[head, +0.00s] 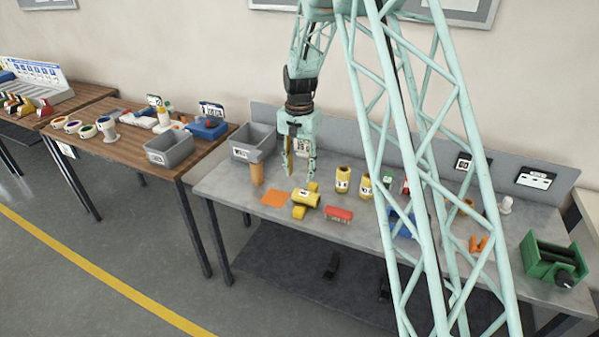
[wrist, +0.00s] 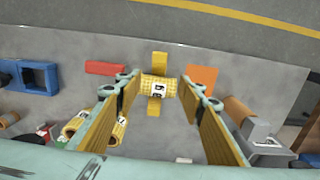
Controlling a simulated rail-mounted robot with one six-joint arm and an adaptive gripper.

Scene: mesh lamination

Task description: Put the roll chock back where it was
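My gripper (head: 300,174) is open and empty above the grey table. In the wrist view my gripper (wrist: 160,90) has one finger on each side of a yellow mesh roll (wrist: 156,88), which is lower down. The roll (head: 306,198) lies on its side with a label on it. Yellow block-like ends show on two opposite sides of it, one in the head view (head: 299,212) and one in the wrist view (wrist: 159,60). They may be the roll chock; I cannot tell whether they are one piece under the roll.
A red block (head: 339,215) and an orange sheet (head: 272,198) lie beside the roll. A tan cylinder (head: 257,174) and a grey bin (head: 253,143) stand left. Upright yellow rolls (head: 342,179) stand right. Orange pieces (head: 479,243) and a green device (head: 553,258) are farther right.

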